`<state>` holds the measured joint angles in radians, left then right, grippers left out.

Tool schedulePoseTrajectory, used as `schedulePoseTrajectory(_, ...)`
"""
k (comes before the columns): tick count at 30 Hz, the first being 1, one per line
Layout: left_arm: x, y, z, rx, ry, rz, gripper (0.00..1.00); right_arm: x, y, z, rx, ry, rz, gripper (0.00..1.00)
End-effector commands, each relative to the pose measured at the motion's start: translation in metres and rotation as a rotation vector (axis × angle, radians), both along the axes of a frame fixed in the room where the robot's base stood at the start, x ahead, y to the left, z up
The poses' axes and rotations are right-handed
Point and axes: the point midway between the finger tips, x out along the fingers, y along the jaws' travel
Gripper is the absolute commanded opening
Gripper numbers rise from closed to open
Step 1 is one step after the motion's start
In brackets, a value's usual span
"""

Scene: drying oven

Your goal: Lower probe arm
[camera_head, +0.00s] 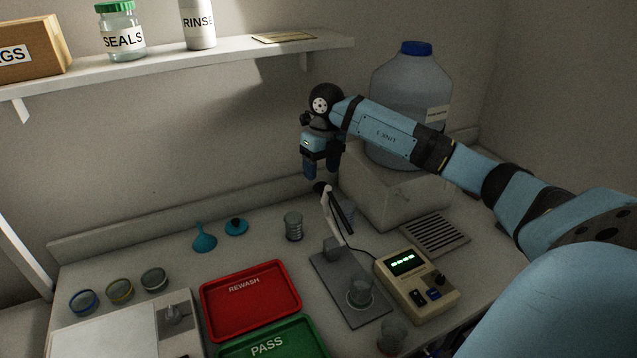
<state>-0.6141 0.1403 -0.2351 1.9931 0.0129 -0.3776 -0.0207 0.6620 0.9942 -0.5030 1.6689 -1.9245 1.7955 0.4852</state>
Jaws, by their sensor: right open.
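The probe arm (330,212) is a pale jointed arm with a dark upper end. It stands raised and tilted on a grey stand plate (337,283). A small clear beaker (360,292) stands on the front of the plate. A beige meter (416,281) with a lit green display is beside the stand, and a dark cable runs to it. My right gripper (321,172) points down with its fingers open, just above the top end of the probe arm. I cannot tell whether they touch. My left gripper is out of view.
Red REWASH (251,304) and green PASS (262,345) trays lie left of the stand. A large blue-capped jug (407,85) stands on a white block (372,203) behind my right arm. A ribbed metal cylinder (293,226) and another small beaker (392,336) stand nearby. A shelf (190,65) hangs above.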

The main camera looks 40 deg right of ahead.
Motion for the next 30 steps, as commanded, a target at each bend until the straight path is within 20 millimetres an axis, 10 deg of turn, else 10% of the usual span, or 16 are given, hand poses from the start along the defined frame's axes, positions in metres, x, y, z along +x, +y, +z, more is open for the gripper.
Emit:
schedulePoseTrajectory(9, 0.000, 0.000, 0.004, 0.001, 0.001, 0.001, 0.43, 0.000, 0.004, -0.043, 0.002, 0.000, 0.001, 0.60)
schedulePoseTrajectory(20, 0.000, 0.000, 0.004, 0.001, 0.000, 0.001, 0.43, 0.001, 0.005, -0.048, 0.002, -0.001, 0.001, 0.60)
schedulePoseTrajectory(28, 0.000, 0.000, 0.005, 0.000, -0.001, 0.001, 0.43, 0.001, 0.005, -0.048, 0.002, -0.001, 0.001, 0.00)
schedulePoseTrajectory(30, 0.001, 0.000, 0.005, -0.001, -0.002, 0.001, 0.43, 0.001, 0.005, -0.048, 0.002, -0.001, 0.001, 0.00)
